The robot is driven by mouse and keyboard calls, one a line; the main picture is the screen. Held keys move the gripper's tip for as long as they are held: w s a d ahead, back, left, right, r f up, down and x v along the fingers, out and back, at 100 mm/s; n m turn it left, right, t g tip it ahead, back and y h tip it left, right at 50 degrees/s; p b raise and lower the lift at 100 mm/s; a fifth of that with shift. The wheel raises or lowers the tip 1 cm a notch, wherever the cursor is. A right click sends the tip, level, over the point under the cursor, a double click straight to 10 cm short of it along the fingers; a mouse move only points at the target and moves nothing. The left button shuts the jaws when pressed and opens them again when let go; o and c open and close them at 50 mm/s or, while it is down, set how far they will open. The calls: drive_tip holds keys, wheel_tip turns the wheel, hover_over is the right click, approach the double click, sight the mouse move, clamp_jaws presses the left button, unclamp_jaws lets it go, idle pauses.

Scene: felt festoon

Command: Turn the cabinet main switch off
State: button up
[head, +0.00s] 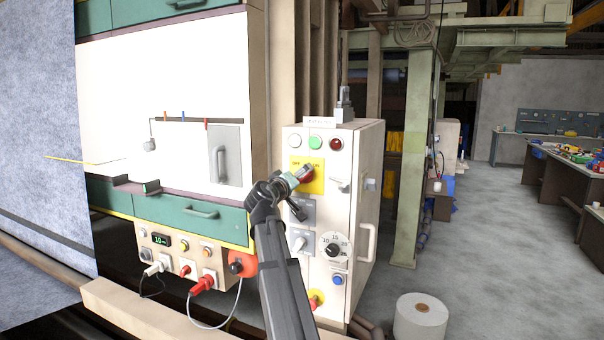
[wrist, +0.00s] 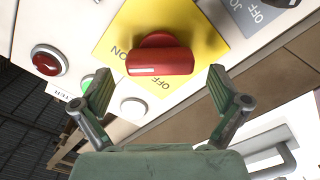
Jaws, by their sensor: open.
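The main switch is a red rotary knob (wrist: 160,62) on a yellow plate (wrist: 115,32) in the wrist view. The bar of the knob lies roughly level there, with a white line on its left end beside the lettering ON. OFF lettering is below it. My gripper (wrist: 160,74) is open, one finger out to each side of the knob, and no finger visibly touches it. In the head view the yellow plate (head: 318,186) is on the upper front of the cream cabinet (head: 361,150). My gripper (head: 300,179) is in front of it and partly hides the knob.
A red lamp (head: 336,143), a green lamp (head: 315,142) and a white lamp (head: 295,141) sit above the plate. A grey switch (head: 300,243) and a black dial (head: 333,250) are below. A side handle (head: 368,243) projects at right. A white roll (head: 420,318) stands on the floor.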

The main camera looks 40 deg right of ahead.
drive_tip(key=shift+x, duration=1.45)
drive_tip(key=c, duration=1.2)
drive_tip(key=shift+o, duration=0.2)
